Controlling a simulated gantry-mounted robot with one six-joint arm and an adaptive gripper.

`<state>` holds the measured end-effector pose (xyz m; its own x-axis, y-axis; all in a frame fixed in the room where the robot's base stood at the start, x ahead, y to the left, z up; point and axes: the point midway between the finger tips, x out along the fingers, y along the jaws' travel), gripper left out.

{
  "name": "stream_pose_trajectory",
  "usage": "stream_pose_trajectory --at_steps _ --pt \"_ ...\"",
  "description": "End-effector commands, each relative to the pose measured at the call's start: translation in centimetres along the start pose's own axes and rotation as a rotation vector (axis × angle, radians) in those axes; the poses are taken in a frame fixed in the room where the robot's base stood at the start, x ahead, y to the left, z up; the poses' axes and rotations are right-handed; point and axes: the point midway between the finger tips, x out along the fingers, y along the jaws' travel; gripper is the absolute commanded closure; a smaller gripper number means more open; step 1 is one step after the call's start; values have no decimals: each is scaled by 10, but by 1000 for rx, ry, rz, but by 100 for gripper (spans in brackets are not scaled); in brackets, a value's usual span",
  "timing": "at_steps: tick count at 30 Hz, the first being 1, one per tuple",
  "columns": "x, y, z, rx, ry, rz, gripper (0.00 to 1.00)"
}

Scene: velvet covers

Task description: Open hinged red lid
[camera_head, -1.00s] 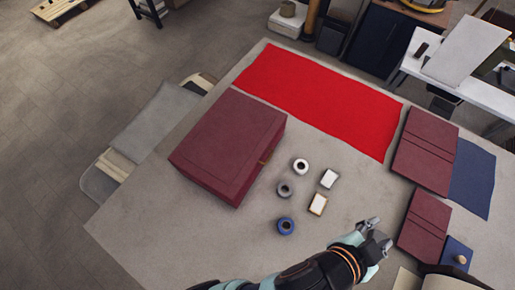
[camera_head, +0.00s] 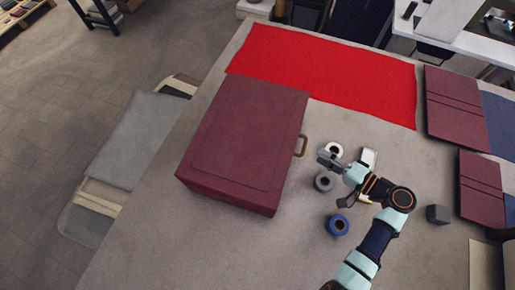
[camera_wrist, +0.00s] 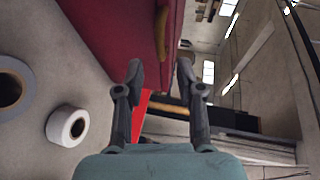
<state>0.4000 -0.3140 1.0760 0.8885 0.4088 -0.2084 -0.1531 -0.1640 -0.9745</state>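A large dark red box (camera_head: 245,140) with a flat hinged lid lies shut on the grey table. A brass handle (camera_head: 301,146) sticks out from its right side. My gripper (camera_head: 328,159) is just right of the handle, above the small rolls, and apart from the box. In the wrist view the fingers of my gripper (camera_wrist: 161,76) are spread with nothing between them. The red box side (camera_wrist: 125,32) and the brass handle (camera_wrist: 162,30) show ahead of the fingertips.
A bright red cloth (camera_head: 330,70) lies behind the box. Dark red folders (camera_head: 457,105) lie at right. The table's front is clear.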

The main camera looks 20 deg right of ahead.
Motion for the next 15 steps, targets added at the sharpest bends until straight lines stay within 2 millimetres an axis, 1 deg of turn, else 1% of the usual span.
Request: stream_pose_trajectory --at_steps 1,4,7,15 --pt "-3 1 -2 7 5 -8 63" --pt "-2 0 -2 8 5 -11 63" --pt "6 0 -1 8 2 -10 63" --pt "56 -1 -1 5 0 -8 63"
